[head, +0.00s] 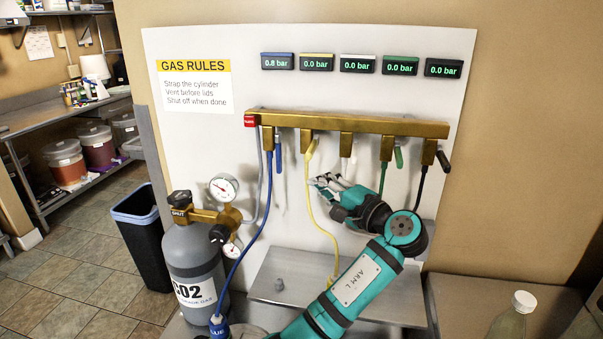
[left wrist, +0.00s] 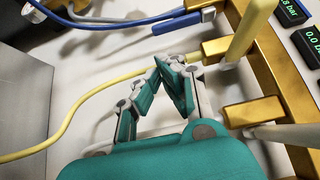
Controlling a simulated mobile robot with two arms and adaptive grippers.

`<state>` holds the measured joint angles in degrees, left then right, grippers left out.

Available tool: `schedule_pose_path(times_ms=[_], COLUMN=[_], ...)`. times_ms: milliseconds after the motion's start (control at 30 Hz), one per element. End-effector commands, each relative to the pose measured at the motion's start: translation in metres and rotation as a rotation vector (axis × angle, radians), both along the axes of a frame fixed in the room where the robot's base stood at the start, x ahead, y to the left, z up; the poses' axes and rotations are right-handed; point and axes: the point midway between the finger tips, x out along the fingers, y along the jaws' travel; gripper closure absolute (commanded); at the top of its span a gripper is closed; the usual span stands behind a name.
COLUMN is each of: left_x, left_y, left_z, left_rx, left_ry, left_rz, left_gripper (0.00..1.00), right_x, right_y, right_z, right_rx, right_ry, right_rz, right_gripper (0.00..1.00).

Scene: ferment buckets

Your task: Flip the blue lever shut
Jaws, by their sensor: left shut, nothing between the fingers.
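The blue lever (head: 279,158) hangs straight down from the leftmost valve of the brass manifold (head: 370,124), beside the blue hose (head: 266,190). In the left wrist view the blue lever (left wrist: 165,30) shows at the top, apart from my fingers. My left gripper (head: 322,184) is shut and empty, below the manifold and to the right of the blue lever, near the yellow hose (head: 308,195). In the left wrist view its fingertips (left wrist: 175,68) meet close to the yellow valve. The blue-framed display (head: 277,62) reads 0.8 bar. My right gripper is out of view.
The yellow lever (head: 312,148) is tilted; white (head: 351,160), green (head: 398,157) and black (head: 443,161) levers are farther right. The other displays read 0.0 bar. A grey CO2 cylinder (head: 194,265) with gauges stands left. A metal shelf (head: 285,265) lies below.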

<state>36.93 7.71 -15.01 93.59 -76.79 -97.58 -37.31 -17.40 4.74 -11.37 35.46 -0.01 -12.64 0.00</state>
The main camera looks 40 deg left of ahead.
Motion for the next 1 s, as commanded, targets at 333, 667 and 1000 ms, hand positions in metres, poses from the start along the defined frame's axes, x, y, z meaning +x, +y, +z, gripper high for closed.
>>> schedule_pose_path(times_ms=[333,667,1000], left_x=[0.009,0.016,0.016], left_y=[0.057,0.093,0.096], left_z=[0.003,0.001,0.000], left_rx=[0.003,0.000,0.000], left_ry=[0.005,0.002,0.002], left_rz=[0.004,0.001,0.001], left_gripper=[1.00,1.00,1.00], right_x=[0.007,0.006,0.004], right_y=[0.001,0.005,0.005], right_z=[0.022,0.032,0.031], right_rx=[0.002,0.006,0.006], right_ry=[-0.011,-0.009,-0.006], right_rz=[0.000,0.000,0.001], right_gripper=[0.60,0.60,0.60])
